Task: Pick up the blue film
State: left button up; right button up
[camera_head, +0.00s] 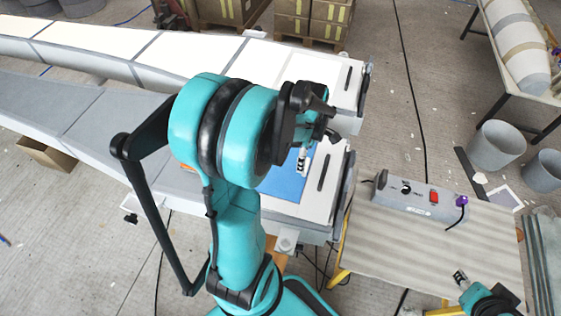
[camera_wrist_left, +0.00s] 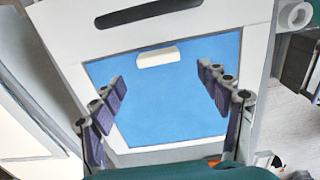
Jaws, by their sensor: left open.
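The blue film (camera_head: 287,186) lies flat on the end of the grey-and-white mould, partly hidden by my left arm in the head view. In the left wrist view the film (camera_wrist_left: 165,112) is a blue square with a small white tab (camera_wrist_left: 157,60) near its far edge. My left gripper (camera_wrist_left: 162,80) is open, its dark fingers spread on either side over the film, with nothing between them. In the head view the left gripper (camera_head: 303,160) is mostly hidden by its own wrist. My right gripper (camera_head: 460,278) is at the lower right, too small to judge.
A white panelled mould (camera_head: 200,55) lies behind. A striped table (camera_head: 440,235) at the right holds a grey control box (camera_head: 418,196) with a red switch. Grey buckets (camera_head: 497,145) stand beyond it. A slot (camera_wrist_left: 150,13) lies in the mould's end beyond the film.

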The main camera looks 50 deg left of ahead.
pick_arm(q)
jog(key=f, duration=0.2)
jog(key=f+b, duration=0.1)
jog(key=f, duration=0.1)
jog(key=shift+w+d+f, duration=0.15)
jog(key=shift+w+f, duration=0.05)
jog(key=shift+f, duration=0.05)
jog(key=shift+s, duration=0.1)
jog(key=c, duration=1.2)
jog(key=shift+r, duration=0.1)
jog(key=shift+c, duration=0.2)
